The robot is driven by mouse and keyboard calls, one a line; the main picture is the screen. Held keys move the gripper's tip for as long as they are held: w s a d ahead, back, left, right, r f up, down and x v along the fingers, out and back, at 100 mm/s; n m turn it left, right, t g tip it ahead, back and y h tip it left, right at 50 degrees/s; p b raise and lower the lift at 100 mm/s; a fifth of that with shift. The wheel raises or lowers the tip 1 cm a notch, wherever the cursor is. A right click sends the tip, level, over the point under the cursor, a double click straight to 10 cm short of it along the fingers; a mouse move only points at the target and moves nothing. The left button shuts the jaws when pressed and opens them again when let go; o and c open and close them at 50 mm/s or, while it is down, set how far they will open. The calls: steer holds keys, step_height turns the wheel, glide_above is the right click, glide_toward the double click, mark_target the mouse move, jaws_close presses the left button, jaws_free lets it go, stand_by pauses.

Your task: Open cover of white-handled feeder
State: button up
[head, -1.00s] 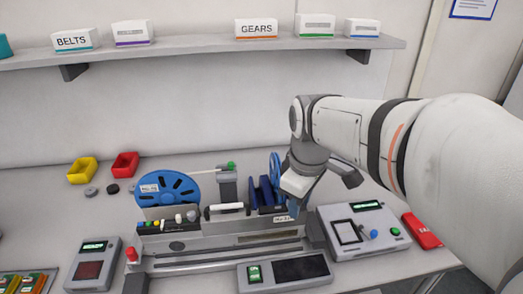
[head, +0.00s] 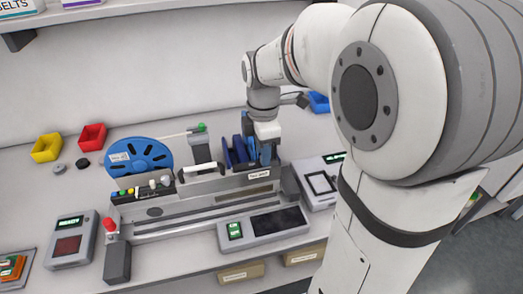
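The white handle (head: 203,168) lies level on the feeder trolley, right of the blue reel (head: 140,157). Several dark blue upright parts (head: 236,152) stand just right of the handle. My gripper (head: 266,157) points down at the right end of these blue parts, to the right of the white handle and apart from it. Its fingertips blend in with the blue parts, so their opening and any contact are unclear. A cover and its state cannot be made out at this size.
A control box with a red knob (head: 110,228) stands front left. A panel with a green display (head: 262,228) lies in front of the trolley. Yellow (head: 47,148) and red (head: 92,137) bins are at the back left. My arm hides much of the right side.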

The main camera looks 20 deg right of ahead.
steer(key=shift+f, duration=0.4)
steer(key=shift+c, duration=0.4)
jaws_close()
